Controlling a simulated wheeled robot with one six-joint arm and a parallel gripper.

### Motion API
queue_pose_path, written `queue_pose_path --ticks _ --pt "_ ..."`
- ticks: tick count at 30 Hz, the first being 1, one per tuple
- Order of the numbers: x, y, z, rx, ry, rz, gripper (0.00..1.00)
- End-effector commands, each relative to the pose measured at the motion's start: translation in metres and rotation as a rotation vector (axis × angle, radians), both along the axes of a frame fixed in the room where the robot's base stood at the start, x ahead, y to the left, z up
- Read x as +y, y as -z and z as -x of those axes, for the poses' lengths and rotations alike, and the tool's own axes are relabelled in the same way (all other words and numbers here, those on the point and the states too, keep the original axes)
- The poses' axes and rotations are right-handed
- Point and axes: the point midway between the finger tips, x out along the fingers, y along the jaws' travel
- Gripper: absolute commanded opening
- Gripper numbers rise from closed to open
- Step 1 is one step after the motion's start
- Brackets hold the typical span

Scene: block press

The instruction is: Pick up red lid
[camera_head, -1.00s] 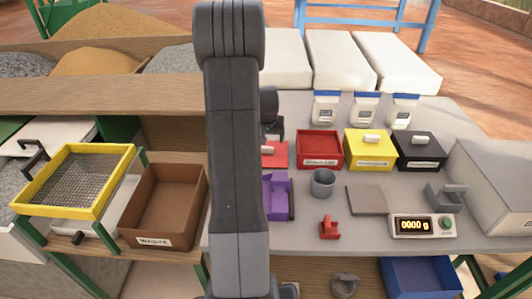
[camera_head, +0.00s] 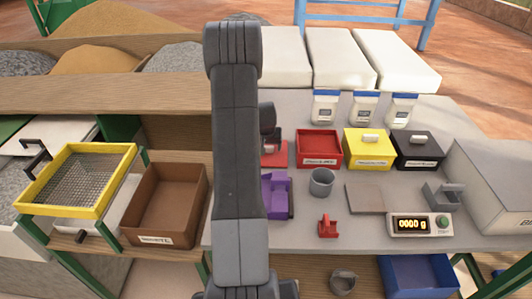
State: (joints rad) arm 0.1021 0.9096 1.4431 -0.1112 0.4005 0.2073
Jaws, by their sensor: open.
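The red lid (camera_head: 280,160) lies flat on the grey table, just left of the open red box (camera_head: 319,162). Its left part is hidden behind my arm. My gripper (camera_head: 272,146) is open and low over the lid, with its fingers near the pale handle on top. My arm hides much of the gripper, so I cannot tell whether the fingers touch the handle.
A yellow box (camera_head: 370,158) and a black box (camera_head: 418,158), both lidded, stand right of the red box. In front are a purple object (camera_head: 274,196), a grey cup (camera_head: 321,182), a small red object (camera_head: 328,227) and a scale (camera_head: 419,224). White-and-blue containers (camera_head: 364,108) stand behind.

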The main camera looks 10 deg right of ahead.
Motion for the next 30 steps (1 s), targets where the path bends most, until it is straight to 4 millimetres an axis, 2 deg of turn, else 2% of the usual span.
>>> queue_pose_path --ticks 2,9,16,20,30 --pt "0.0 0.0 0.0 0.0 0.0 0.0 0.76" --pt "0.0 0.0 0.0 0.0 0.0 0.0 0.29" --pt "0.0 -0.001 0.0 -0.001 0.0 0.0 0.29" --pt "0.0 -0.01 -0.001 -0.003 0.0 0.001 0.29" --pt "0.0 -0.072 -0.001 -0.005 0.0 0.0 0.29"
